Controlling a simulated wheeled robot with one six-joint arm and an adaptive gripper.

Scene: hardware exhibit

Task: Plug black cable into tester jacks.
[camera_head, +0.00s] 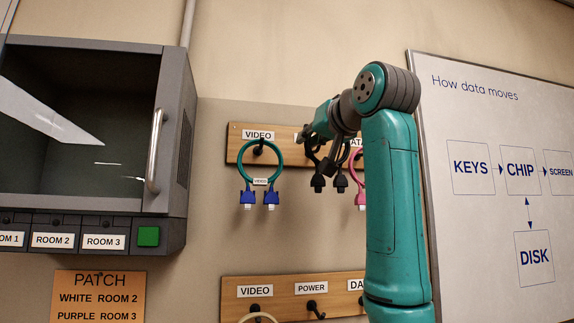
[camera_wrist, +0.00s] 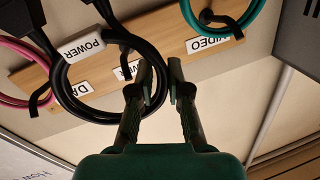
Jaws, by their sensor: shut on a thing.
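The black cable (camera_wrist: 85,115) is looped and carries a white POWER tag (camera_wrist: 82,48) in the wrist view. In the head view its two black plugs (camera_head: 318,183) hang down below my gripper (camera_head: 312,137). In the wrist view my gripper (camera_wrist: 160,78) is shut on the right side of the loop, with the cable between its fingertips. The loop is close to the upper board's middle hook (camera_wrist: 125,48); I cannot tell whether it still rests on it. No jacks labelled as a tester show clearly in either view.
A teal VIDEO cable (camera_head: 244,165) with blue plugs hangs left of my gripper, a pink cable (camera_head: 358,180) right. A grey windowed cabinet (camera_head: 178,130) with room labels and a green button (camera_head: 148,236) stands at left. A lower hook board (camera_head: 285,300) and a whiteboard (camera_head: 480,230) also show.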

